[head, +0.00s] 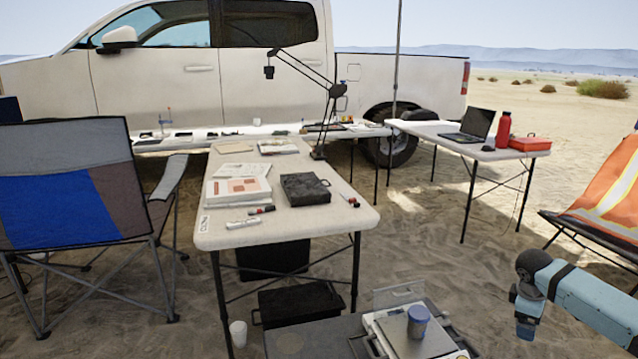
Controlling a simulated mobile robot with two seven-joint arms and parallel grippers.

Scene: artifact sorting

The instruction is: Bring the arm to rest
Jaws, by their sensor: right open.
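My right arm comes in from the lower right of the head view, light blue with a dark joint. Its right gripper (525,322) points down and is open, with nothing seen between its fingers. It hangs over the sand, to the right of a scale-like device (440,340) and apart from it. A small jar with a blue lid (417,322) stands upright on that device. My left gripper is not in the view.
A long white table (330,222) holds a dark case (305,189), papers and a desk lamp (337,91). A second table bears a laptop (475,126) and a red bottle (503,129). Camp chairs stand left (60,200) and right (605,200). Open sand lies between.

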